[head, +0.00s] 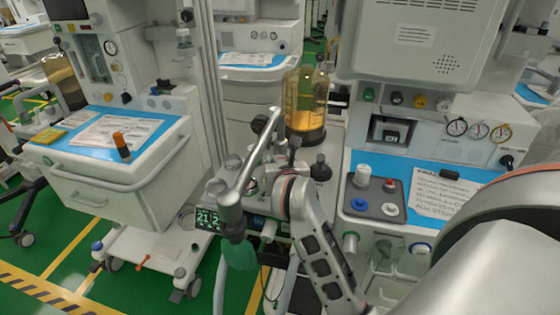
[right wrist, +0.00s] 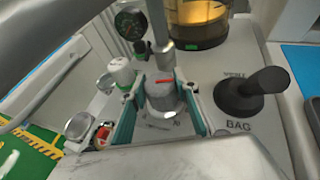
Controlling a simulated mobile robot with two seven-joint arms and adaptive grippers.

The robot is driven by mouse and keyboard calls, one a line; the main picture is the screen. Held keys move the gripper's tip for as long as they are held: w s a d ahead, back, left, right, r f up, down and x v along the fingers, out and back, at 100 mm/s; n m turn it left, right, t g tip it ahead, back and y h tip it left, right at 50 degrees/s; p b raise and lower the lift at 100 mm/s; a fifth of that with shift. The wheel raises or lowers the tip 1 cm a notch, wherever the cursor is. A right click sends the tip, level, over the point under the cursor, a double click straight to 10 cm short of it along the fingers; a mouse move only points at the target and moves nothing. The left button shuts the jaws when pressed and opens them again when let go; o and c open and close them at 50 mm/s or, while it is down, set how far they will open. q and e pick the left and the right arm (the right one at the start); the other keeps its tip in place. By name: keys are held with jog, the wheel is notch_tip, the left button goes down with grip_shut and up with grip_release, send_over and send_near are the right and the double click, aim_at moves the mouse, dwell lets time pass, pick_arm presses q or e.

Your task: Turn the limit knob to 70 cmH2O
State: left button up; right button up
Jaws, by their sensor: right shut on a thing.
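The limit knob (right wrist: 161,94) is a grey, rounded knob with a red mark on its top, seen in the middle of the right wrist view. My right gripper (right wrist: 161,98) is shut on it, with one teal-padded finger on each side. Lettering around the knob's base is too small and partly hidden, so I cannot read its setting. In the head view my right arm reaches in from the right to the breathing unit, and the knob is hard to make out there. My left gripper is not in view.
A black lever (right wrist: 255,92) stands right of the knob, by the word BAG. A round gauge (right wrist: 131,21), a metal post and a white capped port (right wrist: 122,71) stand close behind and left. An amber canister (head: 305,98) is behind. A green bag (head: 239,254) hangs in front.

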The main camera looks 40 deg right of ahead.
jog(key=shift+m+h, duration=0.4)
jog(key=shift+h, duration=0.1)
jog(key=o, duration=1.1)
jog(key=shift+v, duration=3.75)
jog(key=shift+r, duration=0.15)
